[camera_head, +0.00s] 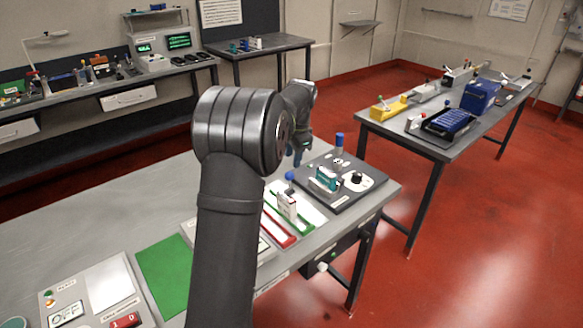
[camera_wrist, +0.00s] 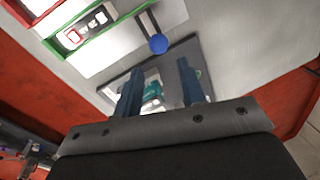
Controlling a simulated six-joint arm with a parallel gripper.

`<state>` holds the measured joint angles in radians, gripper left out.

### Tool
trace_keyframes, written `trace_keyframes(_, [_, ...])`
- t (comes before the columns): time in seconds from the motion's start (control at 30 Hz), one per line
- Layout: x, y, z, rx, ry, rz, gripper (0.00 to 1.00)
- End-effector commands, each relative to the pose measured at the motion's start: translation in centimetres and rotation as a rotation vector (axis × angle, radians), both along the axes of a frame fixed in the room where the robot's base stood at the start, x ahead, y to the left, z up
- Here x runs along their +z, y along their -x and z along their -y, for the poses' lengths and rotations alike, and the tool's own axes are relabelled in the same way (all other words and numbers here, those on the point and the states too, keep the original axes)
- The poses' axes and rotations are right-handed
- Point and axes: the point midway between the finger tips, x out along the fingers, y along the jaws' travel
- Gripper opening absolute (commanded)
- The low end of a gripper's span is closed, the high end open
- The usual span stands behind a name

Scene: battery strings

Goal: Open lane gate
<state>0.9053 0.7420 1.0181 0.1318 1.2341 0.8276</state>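A blue ball knob (camera_head: 289,176) sits at the end of the green-edged lane (camera_head: 290,213), beside the dark board. In the wrist view the knob (camera_wrist: 158,44) tops a grey bar that lies across the lane's end; this looks like the lane gate. My gripper (camera_head: 299,155) hangs above the board's back left corner, near the knob and apart from it. In the wrist view my gripper's (camera_wrist: 158,78) two blue fingers are spread with nothing held between them. The knob shows beyond the fingertips, toward the lanes. My arm hides part of the bench in the head view.
A white and red block (camera_head: 287,205) stands in the green-edged lane, beside a red-edged lane (camera_head: 276,230). The dark board (camera_head: 345,200) bears a teal block (camera_head: 325,180) and an upright blue cylinder (camera_head: 339,140). A green mat (camera_head: 163,270) lies at left.

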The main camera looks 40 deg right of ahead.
Motion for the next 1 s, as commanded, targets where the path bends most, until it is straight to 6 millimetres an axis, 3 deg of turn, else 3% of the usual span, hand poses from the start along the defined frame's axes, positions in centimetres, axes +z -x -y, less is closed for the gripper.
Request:
trace_keyframes(0.03, [1.5, 0.3, 0.0, -0.001, 0.005, 0.003, 0.37])
trace_keyframes(0.2, [5.4, 1.0, -0.1, -0.002, 0.003, 0.002, 0.37])
trace_keyframes(0.4, [8.5, 1.6, -0.3, -0.001, 0.003, 0.001, 0.37])
trace_keyframes(0.6, [9.7, 1.9, -0.4, 0.0, 0.001, 0.001, 0.37])
trace_keyframes(1.0, [9.5, 1.8, -0.3, 0.0, 0.0, 0.0, 0.37])
